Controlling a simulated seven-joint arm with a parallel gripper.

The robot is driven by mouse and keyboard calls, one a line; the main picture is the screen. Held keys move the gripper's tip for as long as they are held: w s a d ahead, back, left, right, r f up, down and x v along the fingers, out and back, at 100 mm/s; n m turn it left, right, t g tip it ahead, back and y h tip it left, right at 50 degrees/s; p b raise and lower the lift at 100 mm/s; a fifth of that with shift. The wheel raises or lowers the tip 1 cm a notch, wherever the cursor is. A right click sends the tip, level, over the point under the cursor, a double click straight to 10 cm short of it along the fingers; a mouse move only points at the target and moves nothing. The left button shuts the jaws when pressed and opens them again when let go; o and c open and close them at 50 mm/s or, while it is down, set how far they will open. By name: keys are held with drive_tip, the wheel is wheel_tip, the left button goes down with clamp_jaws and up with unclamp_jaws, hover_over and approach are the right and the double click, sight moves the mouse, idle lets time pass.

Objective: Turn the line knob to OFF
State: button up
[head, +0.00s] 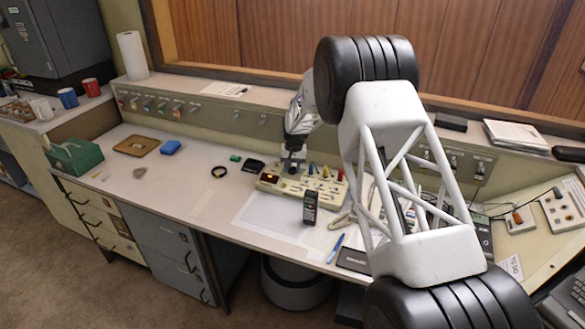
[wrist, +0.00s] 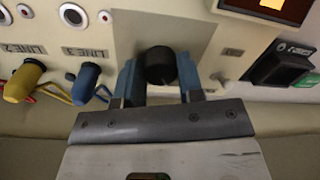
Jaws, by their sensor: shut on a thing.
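In the wrist view, the black round line knob (wrist: 160,66) stands out from a cream panel with a greyish plate around it. My gripper (wrist: 158,78) has its two blue-grey fingers on either side of the knob, shut on it. The fingers and gripper body hide the knob's lower part, and I cannot make out where its pointer is set. In the head view, my gripper (head: 291,168) is at the left part of the cream console (head: 325,197); the knob is hidden there.
Yellow (wrist: 25,80) and blue (wrist: 87,82) plugs with cords sit left of the knob, under LINE labels.

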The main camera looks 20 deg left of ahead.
sight(293, 167)
drive_tip(key=n, duration=0.4)
drive_tip(key=shift+n, duration=0.3)
drive_tip(key=n, duration=0.4)
idle(0.3)
drive_tip(key=o, duration=0.9)
drive_tip(key=shift+r, duration=0.1)
drive_tip(key=shift+w+r, duration=0.2)
drive_tip(key=shift+r, duration=3.6)
